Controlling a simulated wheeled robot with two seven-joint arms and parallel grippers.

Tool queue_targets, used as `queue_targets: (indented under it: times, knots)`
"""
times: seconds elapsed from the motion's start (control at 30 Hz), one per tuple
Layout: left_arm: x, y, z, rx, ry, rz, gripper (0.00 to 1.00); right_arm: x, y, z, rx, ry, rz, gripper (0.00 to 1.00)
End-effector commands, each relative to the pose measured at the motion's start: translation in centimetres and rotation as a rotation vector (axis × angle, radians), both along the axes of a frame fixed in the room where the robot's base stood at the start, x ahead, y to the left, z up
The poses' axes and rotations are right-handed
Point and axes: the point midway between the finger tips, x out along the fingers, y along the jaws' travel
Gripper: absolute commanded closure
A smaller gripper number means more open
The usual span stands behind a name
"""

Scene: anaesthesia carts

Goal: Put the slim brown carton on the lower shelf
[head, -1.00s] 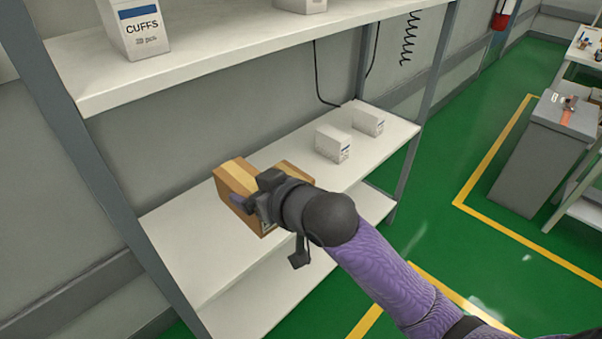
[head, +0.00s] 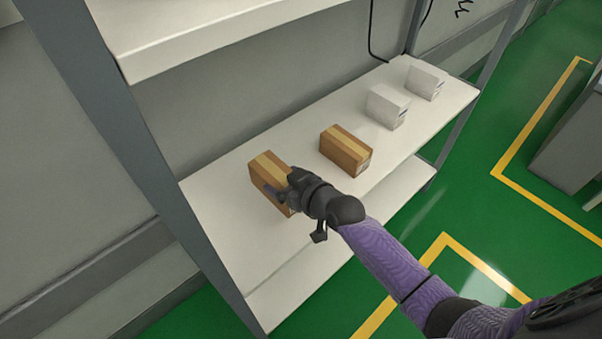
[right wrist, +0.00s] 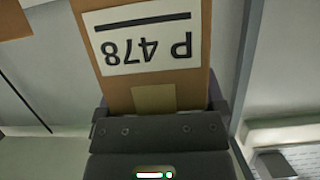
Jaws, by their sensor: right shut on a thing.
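A slim brown carton (head: 267,174) with a paler tape strip is in my right gripper (head: 281,189), which is shut on its near end. The carton is upright over the left part of the white shelf (head: 225,200), at or just above its surface; I cannot tell if it touches. In the right wrist view the carton (right wrist: 145,45) shows a white label reading P 478, upside down, beyond the gripper (right wrist: 160,115). My left gripper is not in view.
A second brown carton (head: 346,151) stands to the right on the same shelf, with two white boxes (head: 386,106) (head: 425,80) beyond it. An upper shelf (head: 190,35) overhangs, and a grey post (head: 120,130) stands at left. Another shelf (head: 300,275) lies below.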

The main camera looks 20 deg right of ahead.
Motion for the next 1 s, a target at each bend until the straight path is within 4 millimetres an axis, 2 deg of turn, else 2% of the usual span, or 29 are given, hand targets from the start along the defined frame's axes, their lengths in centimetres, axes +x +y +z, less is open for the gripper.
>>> queue_targets:
  times: [0.03,0.23,0.53,0.57,0.6,0.87,1.0]
  knots:
    - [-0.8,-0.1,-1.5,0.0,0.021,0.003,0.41,0.0,0.0,-2.2,0.002,0.005,0.0,0.77]
    - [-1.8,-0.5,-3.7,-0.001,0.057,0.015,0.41,0.0,0.0,-5.8,0.0,0.003,0.0,0.77]
    - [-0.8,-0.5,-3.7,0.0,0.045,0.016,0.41,0.0,0.0,-5.6,0.0,-0.001,0.0,0.77]
    - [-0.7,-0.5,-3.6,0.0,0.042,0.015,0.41,0.0,0.0,-5.5,0.0,0.0,0.0,0.06]
    - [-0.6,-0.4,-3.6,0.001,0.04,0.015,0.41,0.0,0.0,-5.5,0.0,-0.001,0.0,0.0]
    - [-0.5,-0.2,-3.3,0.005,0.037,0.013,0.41,-0.1,0.0,-5.1,0.0,-0.001,0.0,0.0]
    - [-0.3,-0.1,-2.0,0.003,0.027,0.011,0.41,-1.8,-0.7,-4.1,-0.002,-0.001,0.0,0.0]
